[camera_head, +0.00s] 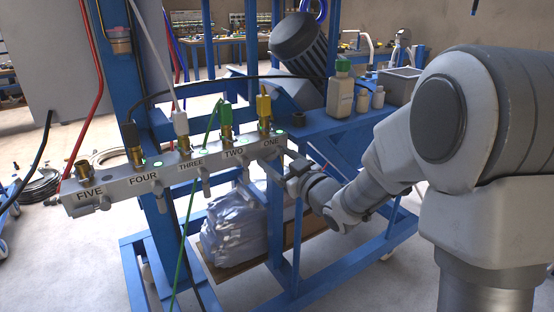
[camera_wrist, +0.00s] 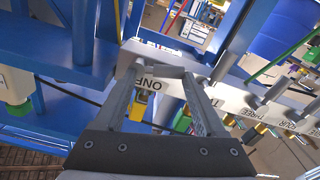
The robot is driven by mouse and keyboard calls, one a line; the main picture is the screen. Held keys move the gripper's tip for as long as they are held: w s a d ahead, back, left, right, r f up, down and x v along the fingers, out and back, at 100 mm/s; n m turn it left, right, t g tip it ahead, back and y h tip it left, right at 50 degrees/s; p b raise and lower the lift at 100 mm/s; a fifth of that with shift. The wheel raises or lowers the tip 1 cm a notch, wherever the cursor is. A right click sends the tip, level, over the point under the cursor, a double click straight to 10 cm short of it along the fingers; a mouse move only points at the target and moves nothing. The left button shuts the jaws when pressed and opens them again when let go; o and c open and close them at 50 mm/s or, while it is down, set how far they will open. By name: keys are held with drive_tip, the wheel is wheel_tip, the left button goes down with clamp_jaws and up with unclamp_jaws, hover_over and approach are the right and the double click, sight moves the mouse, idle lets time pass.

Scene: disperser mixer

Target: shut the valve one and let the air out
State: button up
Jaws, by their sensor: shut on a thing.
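The grey manifold (camera_head: 122,184) is a sloping bar labelled FIVE to ONE from left to right. Valve one, at its right end, carries a yellow fitting (camera_head: 264,108) on top. My gripper (camera_head: 288,172) is at the right end of the bar, in front of valve one. In the wrist view my gripper (camera_wrist: 160,74) has its two fingers on either side of a small grey valve handle (camera_wrist: 158,71) and is shut on it. The upside-down label ONE shows between the fingers. The handle is mostly hidden by my gripper in the head view, so its exact angle is unclear.
Valve two has a green fitting (camera_head: 226,115) close to the left of valve one. A blue frame (camera_head: 300,140) surrounds the manifold. White bottles (camera_head: 340,95) stand on a blue ledge at right. Cables and a green hose (camera_head: 187,215) hang around the bar.

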drive_tip(key=shift+c, duration=1.2)
drive_tip(key=shift+r+m+p, duration=0.2)
drive_tip(key=shift+m+p, duration=0.1)
drive_tip(key=shift+m, duration=0.45)
drive_tip(key=shift+r+m+p, duration=0.15)
drive_tip(key=shift+m+p, duration=0.15)
drive_tip(key=shift+m, duration=0.45)
drive_tip(key=o, duration=1.3)
drive_tip(key=shift+d, duration=0.1)
drive_tip(key=b+v, duration=0.7)
drive_tip(key=v, duration=1)
drive_tip(key=shift+s+d, duration=0.1)
drive_tip(key=shift+s, duration=0.05)
